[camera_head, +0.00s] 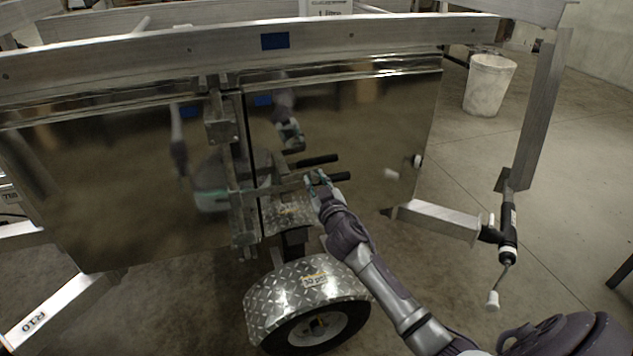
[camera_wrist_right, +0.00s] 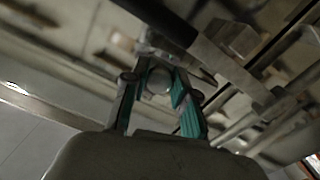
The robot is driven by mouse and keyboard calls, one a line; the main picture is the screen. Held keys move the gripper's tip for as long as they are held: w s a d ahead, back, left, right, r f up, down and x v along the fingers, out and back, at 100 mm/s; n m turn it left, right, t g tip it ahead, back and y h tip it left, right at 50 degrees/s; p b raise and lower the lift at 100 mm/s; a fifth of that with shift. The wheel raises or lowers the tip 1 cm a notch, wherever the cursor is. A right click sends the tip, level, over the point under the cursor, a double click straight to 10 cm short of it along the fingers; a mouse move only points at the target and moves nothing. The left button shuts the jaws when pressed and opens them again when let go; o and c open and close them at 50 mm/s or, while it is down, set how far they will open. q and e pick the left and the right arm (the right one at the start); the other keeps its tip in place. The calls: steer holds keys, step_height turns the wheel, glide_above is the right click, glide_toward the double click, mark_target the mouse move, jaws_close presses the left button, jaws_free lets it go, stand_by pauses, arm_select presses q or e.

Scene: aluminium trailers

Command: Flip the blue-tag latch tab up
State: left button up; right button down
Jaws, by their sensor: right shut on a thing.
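A blue tag (camera_head: 275,41) is on the aluminium top rail of the trailer. Below it, a metal latch assembly (camera_head: 221,125) runs down the seam between two shiny panels. Two bars with black handles (camera_head: 317,160) reach out to the right from its lower part. My right gripper (camera_head: 318,180) is at the lower bar, close to its black grip. In the right wrist view the teal-padded fingers (camera_wrist_right: 160,90) close around a small, rounded metal latch part (camera_wrist_right: 157,80). The fingers partly hide it, and I cannot tell whether it is the tab itself. My left gripper is not in view.
A trailer jack (camera_head: 508,232) with a crank is at the right. A white bucket (camera_head: 489,85) stands on the floor behind. The shiny panels (camera_head: 350,120) mirror my arms. Concrete floor is open at right.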

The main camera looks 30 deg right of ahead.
steer(key=c, duration=0.9)
jaws_free()
steer(key=shift+s, duration=0.15)
steer(key=v, duration=1.2)
